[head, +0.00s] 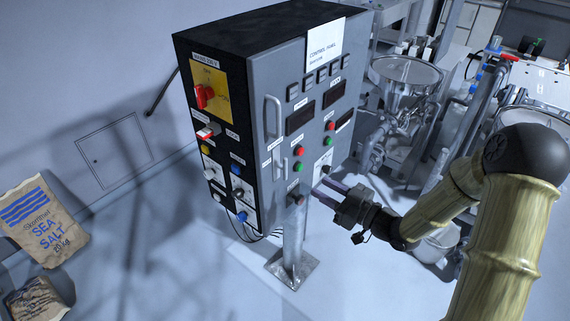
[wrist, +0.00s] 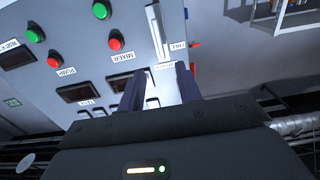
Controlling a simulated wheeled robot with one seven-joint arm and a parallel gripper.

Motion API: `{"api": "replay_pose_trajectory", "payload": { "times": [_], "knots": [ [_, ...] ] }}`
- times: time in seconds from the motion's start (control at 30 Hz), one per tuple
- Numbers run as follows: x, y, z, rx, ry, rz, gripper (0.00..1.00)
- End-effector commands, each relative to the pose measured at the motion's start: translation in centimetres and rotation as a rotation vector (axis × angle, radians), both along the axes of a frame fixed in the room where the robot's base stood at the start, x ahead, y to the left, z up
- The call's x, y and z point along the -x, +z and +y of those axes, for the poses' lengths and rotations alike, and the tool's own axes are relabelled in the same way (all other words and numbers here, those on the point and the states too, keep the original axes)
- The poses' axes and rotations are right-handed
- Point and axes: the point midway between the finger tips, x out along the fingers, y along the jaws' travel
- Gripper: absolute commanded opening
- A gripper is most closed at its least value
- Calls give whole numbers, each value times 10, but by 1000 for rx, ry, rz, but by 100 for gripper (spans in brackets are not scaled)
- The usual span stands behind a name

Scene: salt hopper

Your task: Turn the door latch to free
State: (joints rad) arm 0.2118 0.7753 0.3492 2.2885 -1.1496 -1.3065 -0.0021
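The door latch (head: 283,170) is a small light-grey bar on the front door of the grey cabinet (head: 257,100), low and near its left edge. In the wrist view the latch (wrist: 156,32) points at a label that is hard to read, with a FREE label (wrist: 178,46) beside it. My gripper (head: 323,189) is in front of the door, right of and a little lower than the latch in the head view. In the wrist view its two dark fingers (wrist: 160,86) are apart with nothing held. The latch lies beyond the fingertips, apart from them.
A long door handle (head: 273,116) stands above the latch. Red and green buttons (head: 299,152) and dark displays (head: 300,117) are on the door. The black side carries a red rotary switch (head: 204,96). A steel hopper (head: 405,75) stands behind right. Salt sacks (head: 46,222) lie left.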

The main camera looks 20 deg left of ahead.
Motion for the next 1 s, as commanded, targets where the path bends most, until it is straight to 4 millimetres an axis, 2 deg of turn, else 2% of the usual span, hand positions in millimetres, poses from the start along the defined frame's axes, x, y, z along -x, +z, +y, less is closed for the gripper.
{"api": "replay_pose_trajectory", "payload": {
  "times": [0.1,0.7,0.83,1.0],
  "knots": [
    [-7,3,21,-1,3,1,35],
    [-46,3,115,0,3,0,35],
    [-50,1,124,0,2,1,35],
    [-52,0,126,0,0,0,35]
  ]
}}
